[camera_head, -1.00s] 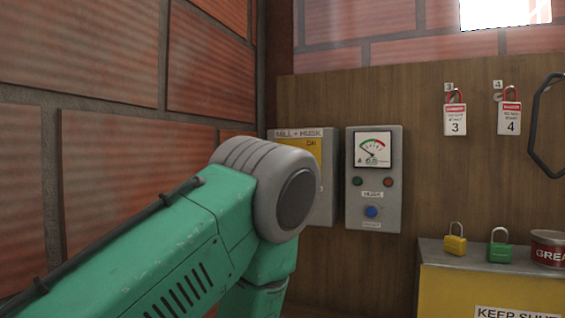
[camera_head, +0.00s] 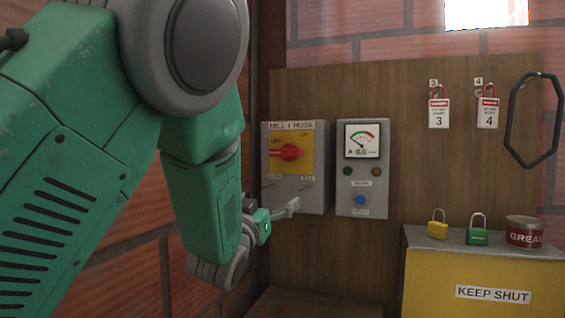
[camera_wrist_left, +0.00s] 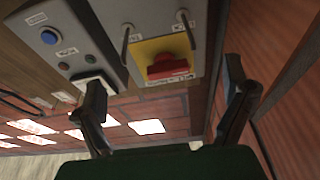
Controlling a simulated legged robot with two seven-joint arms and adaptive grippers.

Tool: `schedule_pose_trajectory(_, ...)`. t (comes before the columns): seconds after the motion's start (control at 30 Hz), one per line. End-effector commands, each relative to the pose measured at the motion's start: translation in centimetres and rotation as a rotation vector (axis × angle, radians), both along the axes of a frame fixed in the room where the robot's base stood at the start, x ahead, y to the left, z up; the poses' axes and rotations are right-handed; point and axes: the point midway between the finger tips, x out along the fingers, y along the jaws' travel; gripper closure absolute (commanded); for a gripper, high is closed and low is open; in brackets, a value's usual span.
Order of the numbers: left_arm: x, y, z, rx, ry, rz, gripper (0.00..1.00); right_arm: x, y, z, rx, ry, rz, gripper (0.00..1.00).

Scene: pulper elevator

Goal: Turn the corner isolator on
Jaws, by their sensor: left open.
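The corner isolator is a grey box (camera_head: 314,170) labelled "MILL + HUSK" on the wooden board near the brick corner. Its red handle (camera_head: 287,152) sits on a yellow plate (camera_head: 305,163) and lies roughly level, by the left marking. My left gripper (camera_head: 290,208) is just below and in front of the box's lower part. In the left wrist view the gripper (camera_wrist_left: 165,92) is open and empty, its fingers spread either side of the view. The red handle (camera_wrist_left: 168,66) shows beyond them, apart from both fingers. My right gripper is not in view.
A grey meter box (camera_head: 362,200) with a blue button stands just right of the isolator. Tags and a black hexagonal ring hang further right. A yellow cabinet (camera_head: 430,285) holds two padlocks and a tin (camera_head: 524,232). A brick wall (camera_head: 135,262) closes the left side.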

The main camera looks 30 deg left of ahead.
Motion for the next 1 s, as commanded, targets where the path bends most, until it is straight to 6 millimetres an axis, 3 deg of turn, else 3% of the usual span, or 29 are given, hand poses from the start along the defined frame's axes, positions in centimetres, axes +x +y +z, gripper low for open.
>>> schedule_pose_trajectory(0.03, -0.3, 0.1, 2.5, 0.008, -0.057, -0.001, 0.07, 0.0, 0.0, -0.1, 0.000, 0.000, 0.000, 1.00)
schedule_pose_trajectory(0.17, -0.6, 0.1, 5.3, 0.017, -0.122, -0.003, 0.07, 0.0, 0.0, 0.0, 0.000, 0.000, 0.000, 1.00)
schedule_pose_trajectory(0.37, 1.4, 0.7, 6.3, 0.017, -0.128, -0.003, 0.07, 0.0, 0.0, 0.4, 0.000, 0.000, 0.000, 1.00)
schedule_pose_trajectory(0.8, 9.3, 2.7, 9.7, 0.017, -0.128, -0.003, 0.07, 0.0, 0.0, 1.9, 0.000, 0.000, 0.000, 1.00)
schedule_pose_trajectory(1.0, 11.2, 3.1, 10.5, 0.016, -0.127, -0.003, 0.07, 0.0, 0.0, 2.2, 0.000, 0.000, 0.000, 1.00)
